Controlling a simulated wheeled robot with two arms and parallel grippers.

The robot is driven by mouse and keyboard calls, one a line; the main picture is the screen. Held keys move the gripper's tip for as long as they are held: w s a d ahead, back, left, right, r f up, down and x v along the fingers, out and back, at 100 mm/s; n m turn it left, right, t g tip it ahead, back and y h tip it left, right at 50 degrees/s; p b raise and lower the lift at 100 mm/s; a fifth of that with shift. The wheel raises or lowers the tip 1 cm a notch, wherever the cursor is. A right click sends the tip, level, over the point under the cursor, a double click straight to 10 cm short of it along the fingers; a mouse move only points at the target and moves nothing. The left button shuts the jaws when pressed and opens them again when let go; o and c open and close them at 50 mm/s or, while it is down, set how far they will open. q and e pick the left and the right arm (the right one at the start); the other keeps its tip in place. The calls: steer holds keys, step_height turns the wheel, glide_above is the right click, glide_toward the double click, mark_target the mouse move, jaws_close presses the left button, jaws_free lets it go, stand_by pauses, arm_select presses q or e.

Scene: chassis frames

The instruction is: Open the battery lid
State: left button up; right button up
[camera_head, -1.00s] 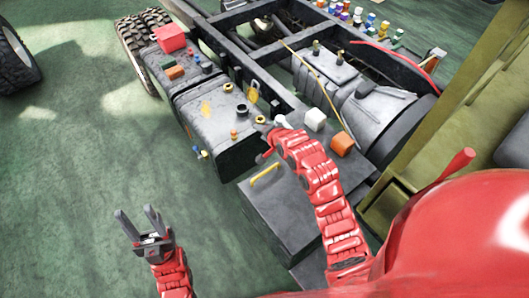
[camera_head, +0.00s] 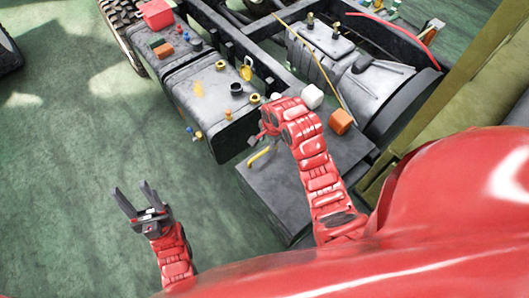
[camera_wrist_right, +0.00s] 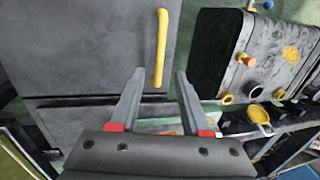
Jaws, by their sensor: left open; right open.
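The battery box is a dark grey box with a flat lid (camera_head: 275,192), at lower centre in the head view. The lid also shows in the right wrist view (camera_wrist_right: 85,45). A yellow bar handle (camera_head: 260,156) sits on it, and it stands upright in the right wrist view (camera_wrist_right: 161,45). My right gripper (camera_wrist_right: 160,74) is open and empty, with the handle's lower end between its fingertips in the picture. I cannot tell whether they touch it. In the head view my right arm partly hides this gripper. My left gripper (camera_head: 135,197) is open and empty over the green floor.
A black tank (camera_head: 205,100) with several caps stands beside the box. A white cube (camera_head: 312,97) and an orange cube (camera_head: 340,121) lie near my right arm. Frame rails and a large grey cylinder (camera_head: 335,80) lie behind.

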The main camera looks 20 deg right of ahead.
mark_target(264, 151)
steer(key=shift+w+a+f+p, duration=0.1)
steer(key=shift+w+f+p, duration=0.2)
steer(key=shift+f, duration=0.9)
steer(key=shift+w+a+f+p, duration=0.15)
steer(key=shift+f+p, duration=0.2)
steer(key=shift+f, duration=0.9)
steer(key=shift+w+d+f+p, duration=0.1)
steer(key=shift+w+f+p, duration=0.2)
steer(key=shift+f, duration=0.9)
steer(key=shift+c, duration=0.2)
jaws_close()
